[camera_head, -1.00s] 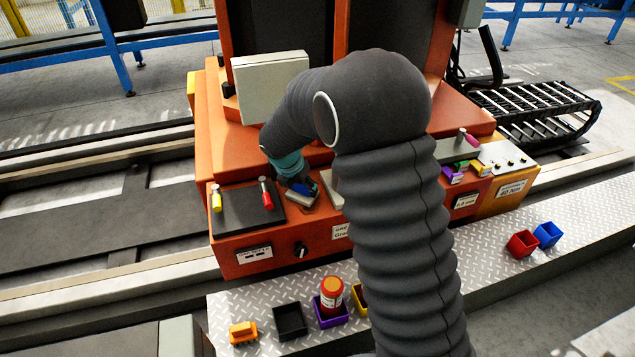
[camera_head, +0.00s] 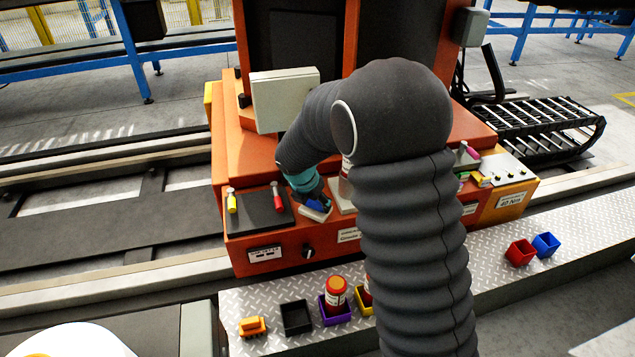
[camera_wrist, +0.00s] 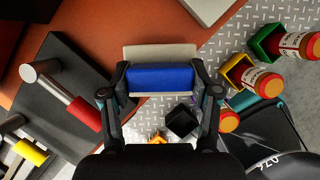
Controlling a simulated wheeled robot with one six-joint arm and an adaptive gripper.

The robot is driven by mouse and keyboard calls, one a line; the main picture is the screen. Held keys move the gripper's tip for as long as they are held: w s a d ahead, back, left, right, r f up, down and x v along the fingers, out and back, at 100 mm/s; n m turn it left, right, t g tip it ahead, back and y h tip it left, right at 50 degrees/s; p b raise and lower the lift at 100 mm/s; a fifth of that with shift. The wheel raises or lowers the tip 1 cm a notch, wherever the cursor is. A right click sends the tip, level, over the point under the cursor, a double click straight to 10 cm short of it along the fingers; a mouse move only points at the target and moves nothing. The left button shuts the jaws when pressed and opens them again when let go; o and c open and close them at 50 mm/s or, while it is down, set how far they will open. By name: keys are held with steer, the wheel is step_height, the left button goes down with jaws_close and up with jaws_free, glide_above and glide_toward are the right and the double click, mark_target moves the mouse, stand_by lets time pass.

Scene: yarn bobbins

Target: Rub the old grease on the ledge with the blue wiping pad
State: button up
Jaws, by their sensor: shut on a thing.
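My gripper (camera_wrist: 160,92) is shut on the blue wiping pad (camera_wrist: 160,78), with one finger at each end of it. A pale flat strip (camera_wrist: 160,52) shows directly behind the pad; I cannot tell whether it is part of the pad or a plate under it. In the head view my gripper (camera_head: 309,194) holds the pad (camera_head: 317,205) low at the front of the orange machine's ledge (camera_head: 240,245), right of the red handle. I cannot tell if the pad touches the ledge. No grease patch can be made out.
A dark panel with yellow (camera_head: 232,203) and red (camera_head: 278,202) handles lies left of the pad.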

steer(key=shift+d+r, duration=0.3)
steer(key=shift+r, duration=0.25)
steer(key=shift+w+d+r, duration=0.1)
steer(key=shift+r, duration=2)
